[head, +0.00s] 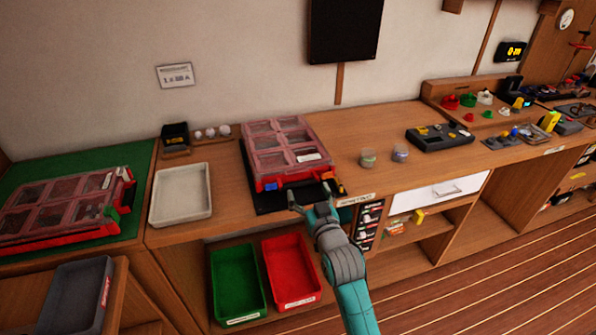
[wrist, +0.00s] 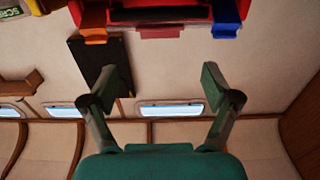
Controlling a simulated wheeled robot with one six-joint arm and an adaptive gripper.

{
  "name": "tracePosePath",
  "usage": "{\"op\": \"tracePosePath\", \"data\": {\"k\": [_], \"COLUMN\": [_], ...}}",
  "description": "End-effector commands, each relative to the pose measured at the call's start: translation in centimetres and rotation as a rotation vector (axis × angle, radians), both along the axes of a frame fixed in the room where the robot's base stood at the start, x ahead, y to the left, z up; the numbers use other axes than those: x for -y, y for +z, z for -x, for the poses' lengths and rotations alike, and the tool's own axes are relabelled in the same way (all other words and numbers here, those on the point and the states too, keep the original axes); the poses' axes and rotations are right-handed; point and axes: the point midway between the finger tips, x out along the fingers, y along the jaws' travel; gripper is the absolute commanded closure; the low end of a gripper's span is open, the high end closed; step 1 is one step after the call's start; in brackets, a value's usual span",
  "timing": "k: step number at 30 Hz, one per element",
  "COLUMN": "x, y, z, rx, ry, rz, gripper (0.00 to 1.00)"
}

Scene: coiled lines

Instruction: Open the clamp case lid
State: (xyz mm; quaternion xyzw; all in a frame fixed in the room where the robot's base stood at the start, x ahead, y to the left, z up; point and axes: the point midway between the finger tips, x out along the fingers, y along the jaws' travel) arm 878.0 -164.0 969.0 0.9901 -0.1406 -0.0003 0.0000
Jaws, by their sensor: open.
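A red case (head: 284,150) with a clear, compartmented lid stands on a dark mat (head: 268,200) on the wooden bench, mid-picture in the head view. Its lid looks down. Its front carries a blue latch (head: 272,184) and an orange latch (head: 341,189); whether they are fastened is unclear. The wrist view shows the case front (wrist: 165,18) at the top edge, with the orange latch (wrist: 93,28) left and blue latch (wrist: 226,22) right. My gripper (head: 311,198) is open and empty, just in front of the case; its fingers are spread in the wrist view (wrist: 160,86).
A second red case (head: 62,208) lies on a green mat at the left. A white tray (head: 181,194) stands between the cases. Two small jars (head: 368,158) are right of the middle case. Green (head: 238,283) and red (head: 291,270) bins sit below the bench front.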

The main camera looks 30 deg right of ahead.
Motion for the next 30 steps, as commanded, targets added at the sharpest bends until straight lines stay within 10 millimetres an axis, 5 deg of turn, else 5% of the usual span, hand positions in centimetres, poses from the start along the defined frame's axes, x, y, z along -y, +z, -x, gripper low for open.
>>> {"op": "tracePosePath", "data": {"k": [15,30], "x": [2.3,2.6], "y": [0.0,0.0], "z": [-7.8,-9.1], "rx": [0.001,0.001], "ry": [0.000,0.000], "rz": [0.000,0.000], "gripper": [0.12,0.15]}}
